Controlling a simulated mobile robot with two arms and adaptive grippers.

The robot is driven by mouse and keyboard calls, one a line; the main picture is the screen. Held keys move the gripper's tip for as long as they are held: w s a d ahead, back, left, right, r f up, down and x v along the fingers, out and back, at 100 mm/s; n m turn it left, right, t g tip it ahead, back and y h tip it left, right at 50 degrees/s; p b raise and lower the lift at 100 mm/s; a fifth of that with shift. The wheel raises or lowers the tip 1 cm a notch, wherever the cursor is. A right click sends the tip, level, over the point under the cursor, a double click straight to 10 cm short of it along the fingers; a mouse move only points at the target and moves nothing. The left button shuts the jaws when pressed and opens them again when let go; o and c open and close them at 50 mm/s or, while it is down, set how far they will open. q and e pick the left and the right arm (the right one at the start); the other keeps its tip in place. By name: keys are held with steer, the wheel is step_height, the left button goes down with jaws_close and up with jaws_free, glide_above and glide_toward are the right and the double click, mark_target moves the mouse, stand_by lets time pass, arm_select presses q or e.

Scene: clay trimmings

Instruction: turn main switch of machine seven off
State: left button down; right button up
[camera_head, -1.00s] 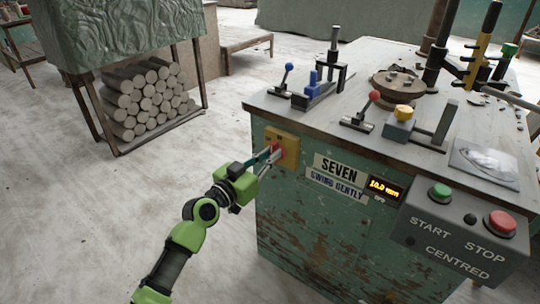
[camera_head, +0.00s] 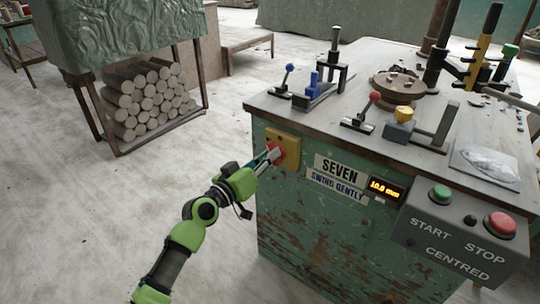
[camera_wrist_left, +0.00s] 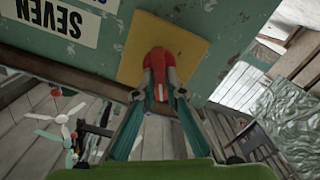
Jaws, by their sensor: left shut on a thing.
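The green machine (camera_head: 330,235) carries a sign reading SEVEN (camera_head: 338,169). Its main switch is a red handle (camera_head: 278,152) on a yellow plate (camera_head: 290,145) near the top left of the front. My left gripper (camera_head: 272,156) is at the switch, shut on the red handle. In the left wrist view the fingers (camera_wrist_left: 160,92) close on both sides of the red handle (camera_wrist_left: 158,62), in front of the yellow plate (camera_wrist_left: 190,60). The fingers hide part of the handle. My right gripper is not in view.
A grey box with a green START button (camera_head: 439,192) and a red STOP button (camera_head: 500,224) juts from the machine's right front. Levers and clamps stand on the machine top (camera_head: 370,55). A rack of grey rolls (camera_head: 150,98) stands behind left. The floor at left is clear.

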arm_select(q)
steer(key=shift+w+a+f+n+p, duration=0.15)
steer(key=shift+n+p, duration=0.2)
steer(key=shift+n, duration=1.75)
steer(key=shift+a+f+n+p, duration=0.15)
steer(key=shift+n+p, duration=0.2)
steer(key=shift+n, duration=1.75)
steer(key=shift+w+f+n+p, duration=0.15)
steer(key=shift+n+p, duration=0.2)
steer(key=shift+n, duration=1.75)
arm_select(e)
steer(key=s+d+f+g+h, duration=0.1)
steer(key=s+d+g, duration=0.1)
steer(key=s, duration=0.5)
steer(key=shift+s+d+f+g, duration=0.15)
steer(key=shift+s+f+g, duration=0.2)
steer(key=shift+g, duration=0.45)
arm_select(q)
steer(key=shift+s, duration=0.1)
steer(key=c, duration=2.1)
jaws_free()
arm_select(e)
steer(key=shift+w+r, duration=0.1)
arm_select(q)
steer(key=shift+s, duration=0.1)
steer(key=v, duration=1.2)
